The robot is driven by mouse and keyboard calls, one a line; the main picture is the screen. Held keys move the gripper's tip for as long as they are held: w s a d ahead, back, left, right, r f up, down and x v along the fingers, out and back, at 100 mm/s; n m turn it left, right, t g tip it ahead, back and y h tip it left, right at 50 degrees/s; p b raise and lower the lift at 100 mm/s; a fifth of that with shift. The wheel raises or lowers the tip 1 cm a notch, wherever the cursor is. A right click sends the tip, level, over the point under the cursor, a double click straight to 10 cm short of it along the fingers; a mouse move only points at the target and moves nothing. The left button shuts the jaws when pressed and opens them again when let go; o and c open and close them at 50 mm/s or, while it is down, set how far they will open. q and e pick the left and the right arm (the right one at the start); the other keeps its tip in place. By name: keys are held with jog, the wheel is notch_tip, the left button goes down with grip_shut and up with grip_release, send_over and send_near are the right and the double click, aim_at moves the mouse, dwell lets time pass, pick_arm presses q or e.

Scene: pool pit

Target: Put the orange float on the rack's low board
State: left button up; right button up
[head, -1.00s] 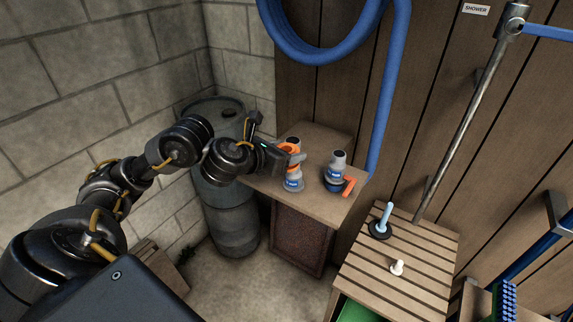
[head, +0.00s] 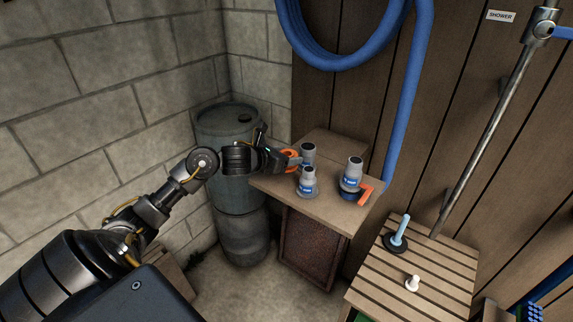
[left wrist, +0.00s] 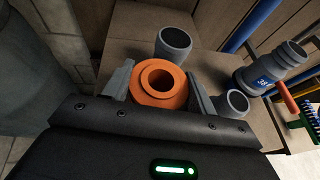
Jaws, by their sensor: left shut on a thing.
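The orange float (head: 291,157) is a thick ring. My left gripper (head: 287,160) is shut on it, at the left edge of the wooden stand, beside the grey bottle-like pieces. In the left wrist view the float (left wrist: 160,86) sits between the two fingers of my left gripper (left wrist: 158,86), with its round opening facing the camera. I cannot tell surely which surface is the rack's low board. My right gripper is not in view.
Several grey pieces with blue labels, one of them at the front (head: 308,184), stand on the wooden stand (head: 327,214). A blue barrel (head: 240,185) is to its left. A slatted bench (head: 405,292) holds a blue-handled piece (head: 398,236) and a small white piece (head: 412,283).

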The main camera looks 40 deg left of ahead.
pick_arm(q)
notch_tip(320, 180, down, 3)
jog(key=shift+a+f+p, duration=0.1)
jog(key=shift+p, duration=0.65)
jog(key=shift+f, duration=0.1)
jog(key=shift+f, duration=0.1)
jog(key=shift+f+b, duration=0.1)
jog(key=shift+b, duration=0.2)
jog(key=o, duration=1)
